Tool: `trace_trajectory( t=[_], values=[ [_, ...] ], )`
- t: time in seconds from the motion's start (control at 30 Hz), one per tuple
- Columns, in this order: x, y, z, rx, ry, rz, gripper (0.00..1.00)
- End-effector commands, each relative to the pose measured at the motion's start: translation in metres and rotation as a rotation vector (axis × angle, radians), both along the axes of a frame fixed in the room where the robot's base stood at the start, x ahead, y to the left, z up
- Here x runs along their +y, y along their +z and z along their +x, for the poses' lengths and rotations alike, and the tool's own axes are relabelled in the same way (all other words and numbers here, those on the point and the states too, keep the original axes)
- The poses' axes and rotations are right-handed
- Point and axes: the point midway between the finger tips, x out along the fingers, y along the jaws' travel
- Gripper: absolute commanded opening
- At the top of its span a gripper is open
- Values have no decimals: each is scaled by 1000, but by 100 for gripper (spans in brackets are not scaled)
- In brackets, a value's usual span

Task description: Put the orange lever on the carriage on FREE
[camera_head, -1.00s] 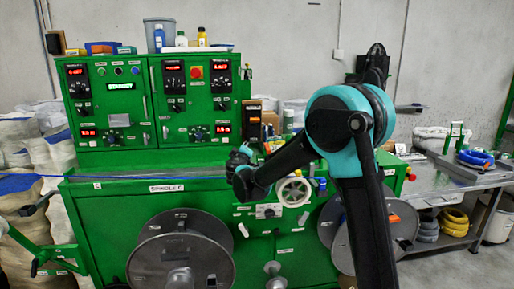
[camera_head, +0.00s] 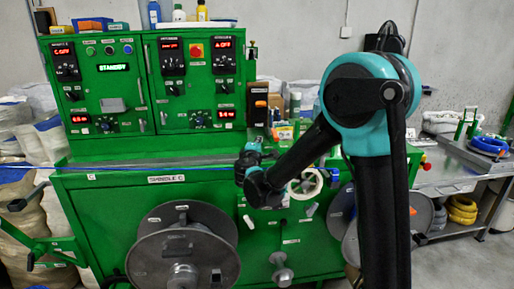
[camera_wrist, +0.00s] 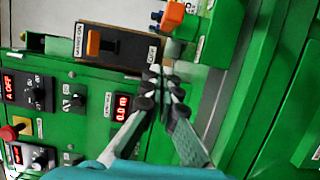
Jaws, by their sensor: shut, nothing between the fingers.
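In the wrist view, an orange lever-like block (camera_wrist: 172,15) with blue knobs beside it sits at the top edge on a green part with small white labels. It may be the carriage lever; its label is too small to read, so I cannot tell its setting. My gripper (camera_wrist: 160,75) is shut and empty, its fingertips below that block and close to the lower right end of a dark switch box.
The dark box (camera_wrist: 120,48) carries another orange switch (camera_wrist: 93,42) and white labels. The green panel (camera_wrist: 95,135) has displays, knobs and a red button (camera_wrist: 9,133).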

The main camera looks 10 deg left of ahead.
Motion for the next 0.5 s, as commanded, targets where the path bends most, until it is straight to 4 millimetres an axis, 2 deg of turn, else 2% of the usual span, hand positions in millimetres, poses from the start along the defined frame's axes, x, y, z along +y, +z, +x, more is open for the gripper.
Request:
trace_trajectory(
  t=[0.1,0.3,0.5],
  values=[
    [-5,0,20,0,-3,0,0],
    [-31,0,24,0,-1,1,0],
    [-39,0,25,0,0,1,0]
  ],
)
